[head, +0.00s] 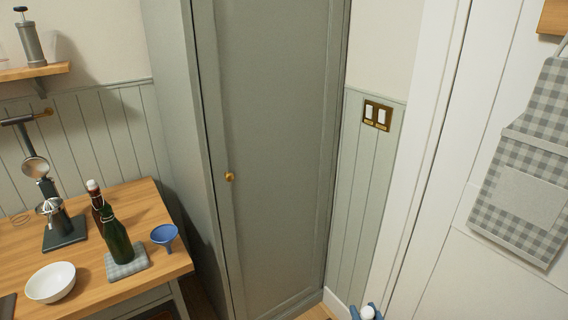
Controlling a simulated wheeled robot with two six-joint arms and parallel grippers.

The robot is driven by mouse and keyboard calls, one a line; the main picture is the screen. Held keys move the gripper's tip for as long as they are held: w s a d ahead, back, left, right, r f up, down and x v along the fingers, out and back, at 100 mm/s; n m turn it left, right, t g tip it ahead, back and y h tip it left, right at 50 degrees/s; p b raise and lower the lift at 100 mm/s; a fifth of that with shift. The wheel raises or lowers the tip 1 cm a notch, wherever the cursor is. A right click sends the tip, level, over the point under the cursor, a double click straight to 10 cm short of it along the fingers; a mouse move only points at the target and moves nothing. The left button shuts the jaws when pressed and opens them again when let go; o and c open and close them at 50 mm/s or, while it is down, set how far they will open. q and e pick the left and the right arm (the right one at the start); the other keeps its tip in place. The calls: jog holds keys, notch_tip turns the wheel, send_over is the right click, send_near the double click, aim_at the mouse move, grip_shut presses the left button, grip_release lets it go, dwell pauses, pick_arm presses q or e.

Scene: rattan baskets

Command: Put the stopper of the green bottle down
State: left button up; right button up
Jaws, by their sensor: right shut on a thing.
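The green bottle (117,243) stands upright on a grey checked mat (139,262) near the right end of the wooden table, and no stopper shows on its mouth. My right gripper (366,314) shows only at its tips, at the bottom edge of the head view. It is shut on a small white stopper (367,311), far to the right of the table and apart from the bottle. My left gripper is not in view.
On the table (151,205) are a dark red bottle (95,198) with a white stopper, a blue funnel (165,235), a white bowl (50,283) and a dark metal stand (64,232). Bare wood lies behind the funnel and in front of the mat. A tall cabinet (275,150) stands right of the table.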

jog(key=s+d+r+h, duration=0.1)
jog(key=s+d+r+m+h, duration=0.1)
jog(key=d, duration=0.1)
jog(key=shift+s, duration=0.4)
jog(key=shift+w, duration=0.1)
jog(key=w+a+r+n+g+y, duration=0.3)
jog(key=w+a+n+g+y, duration=0.15)
jog(key=a+n+y, duration=0.35)
jog(key=w+a+r+n+g+y, duration=0.3)
jog(key=w+a+n+g+y, duration=0.15)
jog(key=a+y, duration=0.4)
jog(key=s+d+f+m+t+h, duration=0.2)
jog(key=d+f+m+t+h, duration=0.35)
jog(key=f, duration=0.25)
jog(key=s+d+r+m+t+h, duration=0.2)
jog(key=s+d+m+h, duration=0.5)
jog(key=d+h, duration=0.4)
jog(key=shift+t, duration=0.85)
